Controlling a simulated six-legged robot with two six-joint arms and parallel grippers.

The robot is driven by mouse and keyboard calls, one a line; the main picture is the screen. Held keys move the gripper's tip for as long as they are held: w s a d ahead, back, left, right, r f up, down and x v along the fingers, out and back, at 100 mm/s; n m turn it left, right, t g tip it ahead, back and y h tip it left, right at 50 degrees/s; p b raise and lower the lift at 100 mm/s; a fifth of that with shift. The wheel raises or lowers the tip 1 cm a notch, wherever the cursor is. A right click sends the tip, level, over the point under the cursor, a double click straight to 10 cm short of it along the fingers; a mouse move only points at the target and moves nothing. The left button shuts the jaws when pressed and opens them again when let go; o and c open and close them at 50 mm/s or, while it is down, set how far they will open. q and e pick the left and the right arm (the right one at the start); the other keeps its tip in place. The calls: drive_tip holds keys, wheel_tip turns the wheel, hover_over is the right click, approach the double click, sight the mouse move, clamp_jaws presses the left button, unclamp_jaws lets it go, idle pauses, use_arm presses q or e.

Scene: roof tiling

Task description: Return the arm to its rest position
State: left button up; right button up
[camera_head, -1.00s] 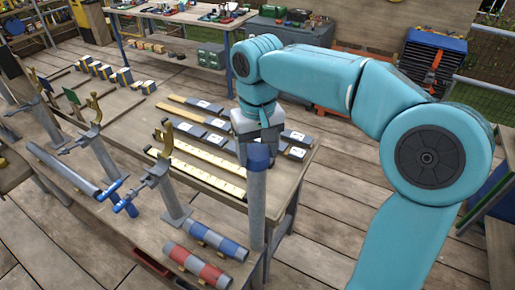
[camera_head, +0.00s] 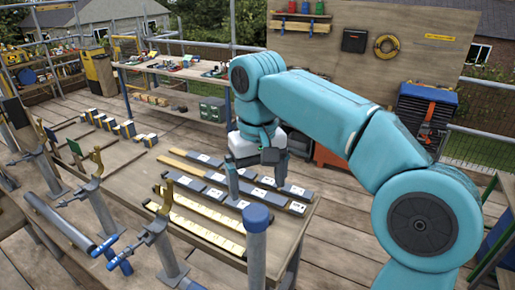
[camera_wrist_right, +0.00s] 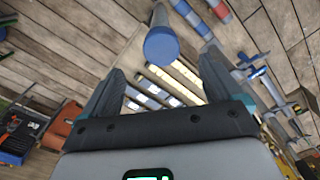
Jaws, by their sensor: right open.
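My right arm, teal, comes in from the right in the head view. Its gripper (camera_head: 256,180) hangs over the table that holds the dark and yellow strips, with its fingers apart. In the right wrist view the gripper (camera_wrist_right: 160,85) is open, with nothing between its fingertips. The grey post with a blue cap (camera_head: 256,216) stands in front of the gripper in the head view. The same post's blue cap (camera_wrist_right: 161,44) shows beyond the fingers in the wrist view. My left gripper is not in view.
Several yellow strips (camera_head: 208,228) and dark strips lie on the wooden table (camera_head: 290,222). Metal stands with yellow hooks (camera_head: 97,162) and a long grey tube (camera_head: 62,220) are at left. A shelf bench (camera_head: 180,72) stands behind. Plank floor is open at right.

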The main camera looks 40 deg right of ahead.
wheel_tip(320, 180, up, 8)
drive_tip(key=p, duration=0.1)
drive_tip(key=shift+p, duration=0.4)
